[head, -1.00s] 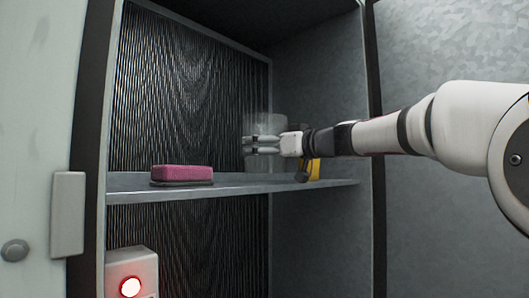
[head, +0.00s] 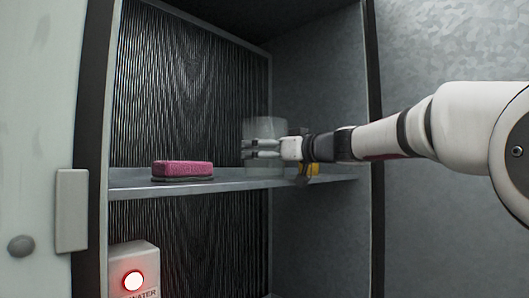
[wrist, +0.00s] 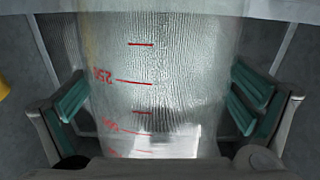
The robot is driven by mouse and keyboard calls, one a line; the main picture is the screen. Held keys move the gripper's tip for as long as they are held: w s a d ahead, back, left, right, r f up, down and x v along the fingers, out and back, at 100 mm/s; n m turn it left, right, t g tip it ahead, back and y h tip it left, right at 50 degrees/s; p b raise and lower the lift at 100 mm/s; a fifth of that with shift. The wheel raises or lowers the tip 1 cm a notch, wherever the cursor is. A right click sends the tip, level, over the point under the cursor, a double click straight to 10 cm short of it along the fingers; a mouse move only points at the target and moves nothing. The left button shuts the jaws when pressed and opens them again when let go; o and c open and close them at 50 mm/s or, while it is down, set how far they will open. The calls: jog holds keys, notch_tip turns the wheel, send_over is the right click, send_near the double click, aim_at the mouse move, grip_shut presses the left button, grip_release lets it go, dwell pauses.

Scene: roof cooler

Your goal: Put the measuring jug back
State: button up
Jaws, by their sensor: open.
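The measuring jug (head: 283,126) is clear and see-through, with red markings. It appears upright on the metal shelf (head: 235,184), towards the back right corner of the cabinet; its base is faint. My gripper (head: 252,149) is at the jug's height, with its fingers around the jug's body. In the wrist view the jug (wrist: 155,65) lies between the two green-padded fingers of my gripper (wrist: 158,98). The fingers are open, with a narrow gap seen on each side of the jug.
A pink sponge block (head: 183,169) lies on the shelf to the left. A yellow thing (head: 313,169) is partly hidden beneath my wrist on the right. A box with a lit red button (head: 133,281) is below the shelf. The open door (head: 45,130) is at left.

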jog(key=shift+r, duration=0.1)
jog(key=shift+s+d, duration=0.15)
jog(key=shift+d, duration=0.05)
jog(key=b+v, duration=0.3)
jog(key=v, duration=0.8)
jog(key=shift+s+d, duration=0.15)
jog(key=shift+s, duration=0.05)
jog(key=s+a+f+m+g+h, duration=0.1)
jog(key=s+f+m+g+h, duration=0.15)
jog(key=s+f, duration=0.65)
jog(key=s+a+f+m+g+h, duration=0.1)
jog(key=s+f+m+g+h, duration=0.2)
jog(key=s+f, duration=0.65)
jog(key=s+d+f+m+g+h, duration=0.1)
jog(key=s+d+f+h, duration=0.2)
jog(key=f, duration=0.6)
jog(key=s+d+f+m+g+h, duration=0.1)
jog(key=s+d+f+m+h, duration=0.1)
jog(key=s+d+f+h, duration=0.2)
jog(key=s+d+f, duration=0.3)
jog(key=s+f, duration=0.1)
jog(key=s, duration=0.1)
jog(key=shift+d+f, duration=0.15)
jog(key=shift+f, duration=0.2)
